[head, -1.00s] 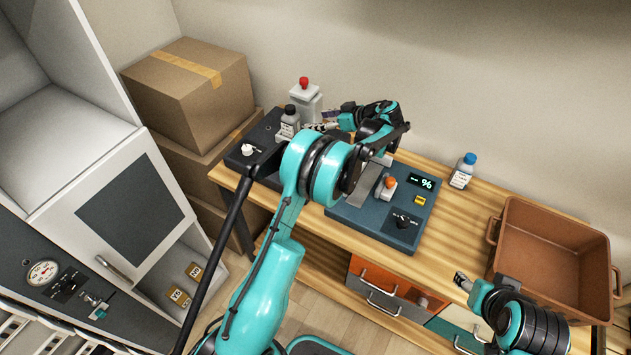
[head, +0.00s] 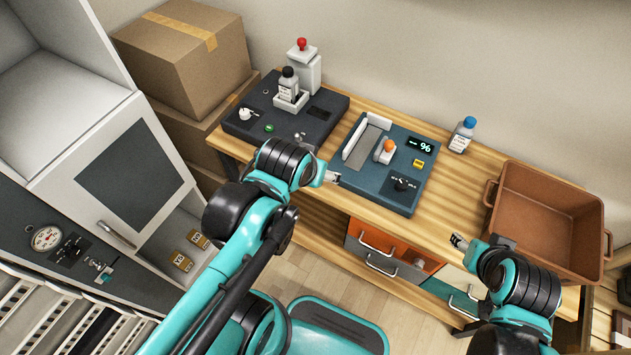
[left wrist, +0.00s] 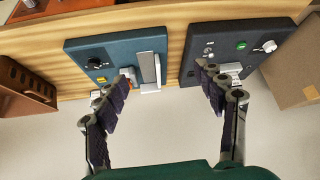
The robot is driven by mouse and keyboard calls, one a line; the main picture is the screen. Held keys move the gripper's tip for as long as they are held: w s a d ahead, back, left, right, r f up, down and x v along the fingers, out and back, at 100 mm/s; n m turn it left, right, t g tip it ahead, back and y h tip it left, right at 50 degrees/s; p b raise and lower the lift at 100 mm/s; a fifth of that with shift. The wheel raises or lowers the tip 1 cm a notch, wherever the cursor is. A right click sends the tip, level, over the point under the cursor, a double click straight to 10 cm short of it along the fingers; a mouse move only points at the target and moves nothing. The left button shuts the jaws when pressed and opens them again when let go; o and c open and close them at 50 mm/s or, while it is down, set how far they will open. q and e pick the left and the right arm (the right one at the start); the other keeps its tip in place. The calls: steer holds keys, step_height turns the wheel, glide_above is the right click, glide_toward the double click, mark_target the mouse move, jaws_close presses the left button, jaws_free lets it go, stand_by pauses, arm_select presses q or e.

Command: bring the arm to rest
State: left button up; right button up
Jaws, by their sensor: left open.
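My left gripper (head: 333,178) is in front of the workbench's front edge in the head view, with only a fingertip showing past the dark wrist. In the left wrist view its two fingers (left wrist: 157,84) are spread wide with nothing between them. My right gripper (head: 459,242) is by the bench's front edge near the brown crate; whether its fingers are apart is too small to tell. The blue-grey panel (head: 362,176) with a % display, an orange knob and a metal channel lies on the bench, clear of my left gripper.
A blue-capped bottle (head: 461,136) and brown crate (head: 540,235) stand right. Cardboard boxes (head: 190,62) and a white cabinet (head: 130,185) are left.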

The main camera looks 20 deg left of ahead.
arm_select(q)
steer(key=shift+s+d+f+m+h, duration=0.2)
steer(key=shift+s+d+f, duration=0.15)
steer(key=shift+s, duration=0.2)
steer(key=shift+s+d+f+m+h, duration=0.2)
steer(key=shift+s+d+f, duration=0.15)
steer(key=shift+s, duration=0.15)
steer(key=shift+f, duration=0.15)
stand_by(0.3)
